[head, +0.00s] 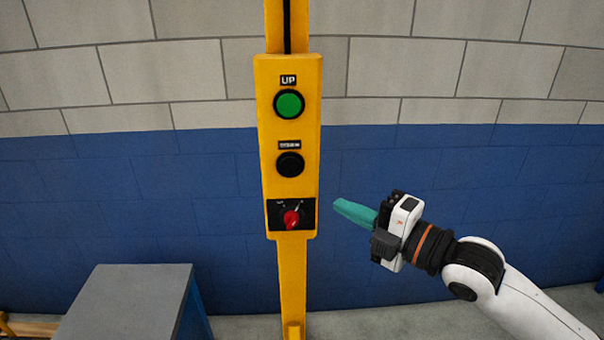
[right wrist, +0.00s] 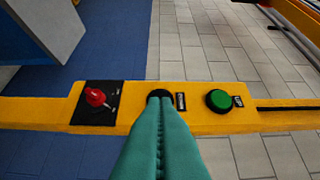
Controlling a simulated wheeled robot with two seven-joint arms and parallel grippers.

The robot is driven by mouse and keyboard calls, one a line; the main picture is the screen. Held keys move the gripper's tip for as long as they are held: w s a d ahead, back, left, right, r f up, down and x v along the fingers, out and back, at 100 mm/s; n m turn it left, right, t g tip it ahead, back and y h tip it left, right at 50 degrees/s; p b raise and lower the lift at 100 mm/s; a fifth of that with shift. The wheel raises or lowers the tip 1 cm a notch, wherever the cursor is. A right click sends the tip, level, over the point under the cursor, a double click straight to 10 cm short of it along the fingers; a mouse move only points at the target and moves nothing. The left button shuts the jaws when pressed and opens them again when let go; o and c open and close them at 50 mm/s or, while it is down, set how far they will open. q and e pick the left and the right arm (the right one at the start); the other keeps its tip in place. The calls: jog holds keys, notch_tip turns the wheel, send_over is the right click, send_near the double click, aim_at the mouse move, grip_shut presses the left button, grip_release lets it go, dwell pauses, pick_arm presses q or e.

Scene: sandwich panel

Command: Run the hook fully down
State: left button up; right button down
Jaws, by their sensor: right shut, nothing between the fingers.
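The yellow control panel (head: 266,130) stands upright on a yellow post in the head view. My right gripper (head: 337,206) is shut and empty, to the right of the panel. In the right wrist view its teal fingers (right wrist: 160,100) are together and overlap the black button (right wrist: 160,95), partly hiding it; contact cannot be told. The hook is not visible. My left gripper is not in view.
A grey-topped box or table (head: 125,300) stands at the lower left of the head view. A wall, blue below and light block above, is behind the post. The space right of the panel is free apart from my right arm.

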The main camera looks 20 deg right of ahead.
jog(key=shift+w, duration=0.1)
jog(key=p, duration=0.5)
send_near(285, 168)
jog(key=a, duration=0.3)
jog(key=w+p, duration=0.1)
jog(key=w, duration=0.4)
jog(key=shift+d, duration=0.15)
